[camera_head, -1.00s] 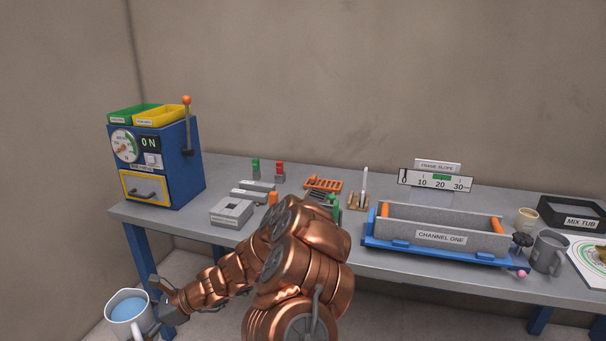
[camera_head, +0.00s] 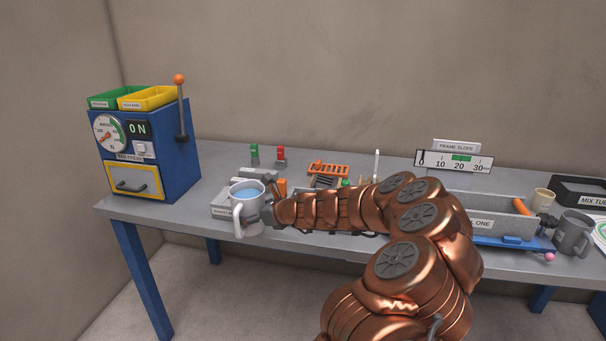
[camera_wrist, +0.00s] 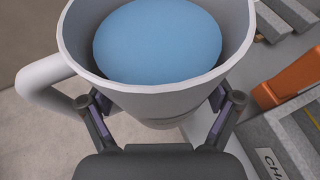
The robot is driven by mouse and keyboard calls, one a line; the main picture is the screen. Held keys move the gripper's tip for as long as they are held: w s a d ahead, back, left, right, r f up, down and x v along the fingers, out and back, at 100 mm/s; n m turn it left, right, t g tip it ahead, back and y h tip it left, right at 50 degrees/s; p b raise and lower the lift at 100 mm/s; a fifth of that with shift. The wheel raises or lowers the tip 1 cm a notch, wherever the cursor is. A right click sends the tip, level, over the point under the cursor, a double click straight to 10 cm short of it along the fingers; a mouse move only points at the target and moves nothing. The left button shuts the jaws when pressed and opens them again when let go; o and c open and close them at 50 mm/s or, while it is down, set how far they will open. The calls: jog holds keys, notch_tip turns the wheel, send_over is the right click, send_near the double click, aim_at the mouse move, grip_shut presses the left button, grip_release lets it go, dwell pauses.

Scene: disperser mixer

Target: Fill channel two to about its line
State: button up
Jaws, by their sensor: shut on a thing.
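My gripper (camera_head: 267,206) is shut on a white jug (camera_head: 242,208) of blue liquid (camera_head: 246,189). In the wrist view the jug (camera_wrist: 150,100) sits between the two fingers, roughly upright, its handle (camera_wrist: 45,85) at the left. The jug is in front of the bench's left half. In the wrist view a grey trough (camera_wrist: 283,135) with an orange end piece (camera_wrist: 290,83) lies beside the jug; its label shows only "CH", so I cannot tell if it is channel two. In the head view my arm hides most of it; an orange piece (camera_head: 282,188) shows.
Channel one (camera_head: 505,228) sits on a blue frame at the right, partly behind my arm. A slope scale (camera_head: 453,161) stands behind it. A blue machine (camera_head: 165,155) reading ON stands at the left. A grey mug (camera_head: 573,234) stands far right.

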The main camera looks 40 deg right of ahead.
jog(key=s+d+r+m+h+b, duration=0.1)
jog(key=s+d+r+m+h, duration=0.2)
jog(key=d+r, duration=0.3)
jog(key=s+d+r+m+h+b, duration=0.1)
jog(key=s+d+r+m+h, duration=0.2)
jog(key=d, duration=0.6)
jog(key=shift+a+f+m+g+y+p, duration=0.25)
jog(key=shift+a+f+m+y+p, duration=0.4)
jog(key=shift+p, duration=1.75)
jog(key=shift+a+f+m+g+y+p, duration=0.3)
jog(key=shift+f+m+y+p, duration=0.55)
jog(key=shift+p, duration=1.5)
jog(key=shift+a+f+m+g+y+p, duration=0.15)
jog(key=shift+a+f+m+y+p, duration=0.6)
jog(key=shift+p, duration=1.65)
jog(key=shift+d+f+m, duration=0.15)
jog(key=shift+m, duration=0.2)
jog(key=shift+s+r+m+y+p, duration=0.15)
jog(key=shift+r+m+y+p, duration=0.15)
jog(key=shift+p, duration=2.25)
jog(key=shift+p, duration=0.35)
jog(key=shift+r+m+y, duration=0.1)
jog(key=shift+m+y, duration=0.2)
jog(key=shift+y, duration=0.05)
